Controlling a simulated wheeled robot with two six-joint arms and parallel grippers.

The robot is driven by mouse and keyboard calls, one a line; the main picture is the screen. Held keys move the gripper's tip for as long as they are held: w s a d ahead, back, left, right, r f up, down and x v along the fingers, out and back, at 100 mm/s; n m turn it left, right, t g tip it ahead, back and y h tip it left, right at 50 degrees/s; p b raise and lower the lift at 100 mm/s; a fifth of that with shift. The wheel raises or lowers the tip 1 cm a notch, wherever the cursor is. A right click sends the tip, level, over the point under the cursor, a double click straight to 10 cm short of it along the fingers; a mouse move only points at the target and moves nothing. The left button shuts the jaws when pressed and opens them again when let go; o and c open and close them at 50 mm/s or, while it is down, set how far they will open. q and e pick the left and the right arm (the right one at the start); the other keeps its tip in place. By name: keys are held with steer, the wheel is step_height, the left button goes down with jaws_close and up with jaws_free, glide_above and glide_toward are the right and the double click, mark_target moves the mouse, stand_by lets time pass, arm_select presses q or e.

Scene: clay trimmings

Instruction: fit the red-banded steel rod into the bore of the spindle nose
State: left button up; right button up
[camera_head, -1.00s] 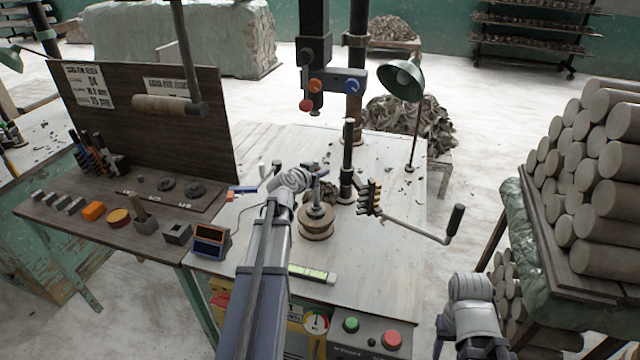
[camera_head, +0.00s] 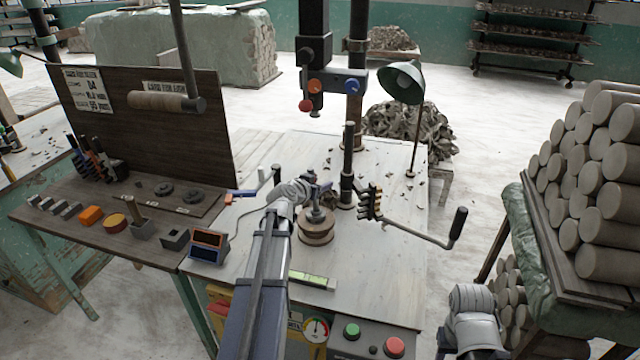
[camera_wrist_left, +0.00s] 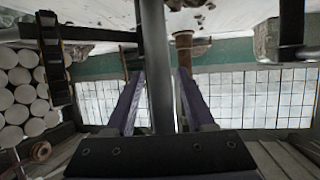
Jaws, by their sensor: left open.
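My left gripper (camera_head: 318,186) is open, low over the worktable at the top of a round wooden spool (camera_head: 316,230) with a metal centre. In the left wrist view, its purple fingers (camera_wrist_left: 158,98) stand on either side of a plain grey upright rod (camera_wrist_left: 157,60). I see no red band there, and cannot tell whether this is the task's rod. The machine head (camera_head: 313,80) hangs above the table, its narrow lower end (camera_head: 315,112) well above my gripper. This end may be the spindle nose; its bore is hidden. My right arm shows at lower right, its fingers out of sight.
A dark column (camera_head: 347,165) and a crank handle (camera_head: 455,228) stand just right of my left gripper. A green lamp (camera_head: 402,82) is behind. The side bench (camera_head: 100,240) holds several small blocks. Stacked clay cylinders (camera_head: 605,190) fill the right. The table's right-front area is mostly clear.

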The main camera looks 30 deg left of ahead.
arm_select(q)
steer(key=p+v, duration=0.4)
steer(key=v, duration=0.8)
steer(key=shift+s+d, duration=0.1)
